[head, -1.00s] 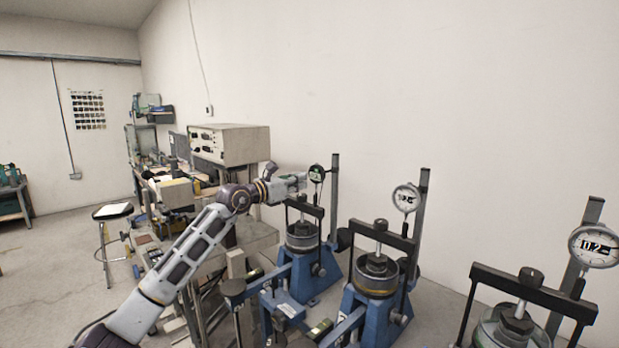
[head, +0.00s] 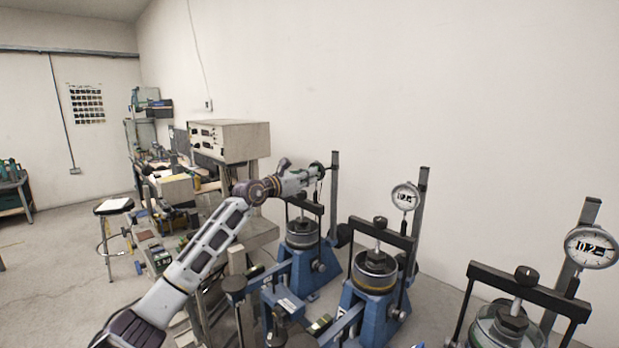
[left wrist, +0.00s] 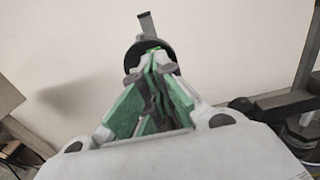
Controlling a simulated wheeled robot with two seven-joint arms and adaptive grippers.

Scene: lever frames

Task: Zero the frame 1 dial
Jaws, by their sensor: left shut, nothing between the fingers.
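Three blue lever frames stand in a row in the head view, each with a dial on a dark post. The leftmost frame (head: 303,240) has a dial (head: 317,166) mostly hidden by my left gripper (head: 315,176). Its face cannot be read. In the left wrist view, my green-padded fingers (left wrist: 153,62) are shut and empty. They point at the dark round dial (left wrist: 134,57), close to or touching it; I cannot tell which. My right gripper is not in view.
A grey instrument box (head: 229,140) and a cluttered bench stand behind my left arm. A stool (head: 113,206) stands to the left. The post (head: 334,195) rises just right of my gripper. The wall behind is bare.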

